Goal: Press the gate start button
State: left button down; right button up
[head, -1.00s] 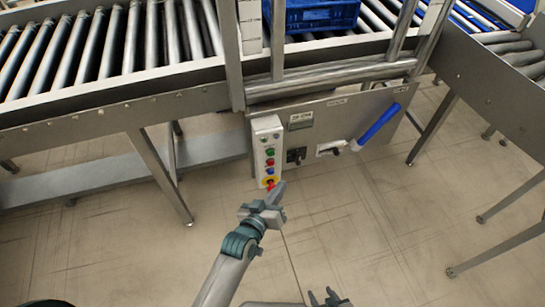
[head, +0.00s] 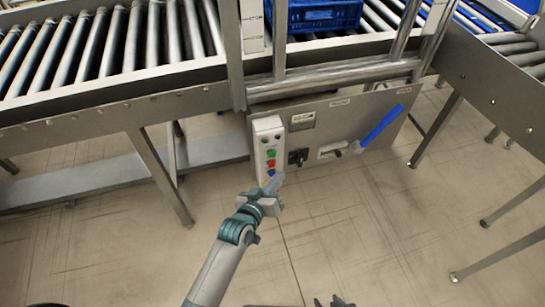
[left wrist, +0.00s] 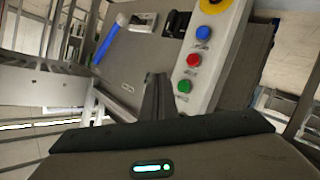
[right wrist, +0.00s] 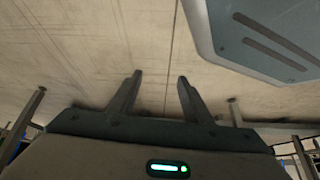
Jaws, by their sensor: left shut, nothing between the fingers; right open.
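A pale button box (head: 268,128) is fixed to the grey panel under the conveyor. It carries a green button (head: 271,153), a red one (head: 271,164) and a blue one below. The left wrist view shows the green (left wrist: 184,86), red (left wrist: 194,60) and blue (left wrist: 203,32) buttons, and a yellow part (left wrist: 213,4) at the top edge. Their labels are too small to read. My left gripper (head: 274,181) is shut and empty, its tips in front of the box's lower end; contact cannot be told. My right gripper (right wrist: 160,78) is open and empty over the floor.
The panel (head: 345,115) also holds a dark switch (head: 298,157) and a blue-handled lever (head: 382,125) right of the box. A blue crate (head: 325,14) sits on the rollers above. Conveyor legs (head: 160,175) stand on the left. The floor in front is clear.

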aim_at(272, 154)
pick_arm(q)
jog(key=shift+w+a+b, duration=0.15)
jog(key=shift+w+a, duration=0.1)
jog(key=shift+w, duration=0.5)
jog(key=shift+w+a+b, duration=0.1)
jog(key=shift+w+a, duration=0.15)
jog(key=shift+w, duration=0.55)
jog(key=shift+w+a+b, duration=0.15)
jog(key=shift+w+a, duration=0.1)
jog(key=shift+w, duration=0.5)
pick_arm(e)
jog(key=shift+s+d+f+g, duration=0.4)
jog(key=shift+d+f, duration=0.1)
jog(key=shift+d, duration=0.15)
pick_arm(q)
jog(key=shift+w+a, duration=0.1)
jog(key=shift+w, duration=0.3)
pick_arm(e)
jog(key=shift+r, duration=0.1)
